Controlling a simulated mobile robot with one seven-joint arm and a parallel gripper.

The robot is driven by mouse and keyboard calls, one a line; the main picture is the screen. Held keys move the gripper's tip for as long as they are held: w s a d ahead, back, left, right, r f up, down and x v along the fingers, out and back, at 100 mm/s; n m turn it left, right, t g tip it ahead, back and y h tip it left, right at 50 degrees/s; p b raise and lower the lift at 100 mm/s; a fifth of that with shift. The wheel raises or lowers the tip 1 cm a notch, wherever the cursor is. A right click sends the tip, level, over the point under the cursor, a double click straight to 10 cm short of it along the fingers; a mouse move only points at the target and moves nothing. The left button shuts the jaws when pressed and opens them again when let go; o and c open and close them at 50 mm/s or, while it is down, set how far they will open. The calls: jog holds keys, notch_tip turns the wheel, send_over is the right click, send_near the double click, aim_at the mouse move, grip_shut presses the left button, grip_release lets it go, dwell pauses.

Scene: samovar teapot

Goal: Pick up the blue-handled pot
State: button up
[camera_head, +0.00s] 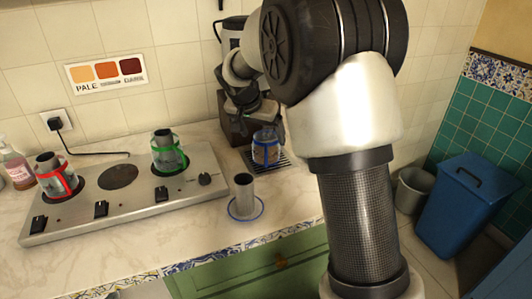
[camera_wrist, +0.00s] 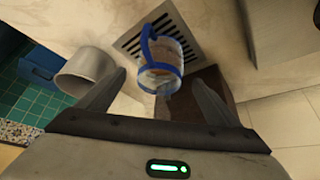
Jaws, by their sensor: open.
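The blue-handled pot (camera_head: 266,152) is a clear, jar-like vessel with a blue band and handle. It stands on a dark slotted grate (camera_head: 284,160) at the back of the counter. In the wrist view the pot (camera_wrist: 161,78) shows between my two fingers, with its blue handle towards the top and the grate (camera_wrist: 128,45) behind it. My gripper (camera_head: 250,108) is open and empty, above the pot and close to the urn in the head view. It also shows in the wrist view (camera_wrist: 158,88). I cannot tell the exact gap between fingers and pot.
A dark urn (camera_head: 232,32) stands behind my gripper on a brown base (camera_head: 235,130). A grey cup (camera_head: 243,188) sits on a blue-rimmed saucer (camera_head: 262,207). The stove (camera_head: 120,205) holds a red-handled pot (camera_head: 52,172) and a green-handled pot (camera_head: 165,145). Bins stand right.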

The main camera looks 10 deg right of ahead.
jog(key=x, duration=0.3)
jog(key=b+x, duration=0.1)
jog(key=x, duration=0.2)
jog(key=shift+s+a+f, duration=0.1)
jog(key=shift+f, duration=0.35)
jog(key=c, duration=1.4)
jog(key=shift+r, duration=0.1)
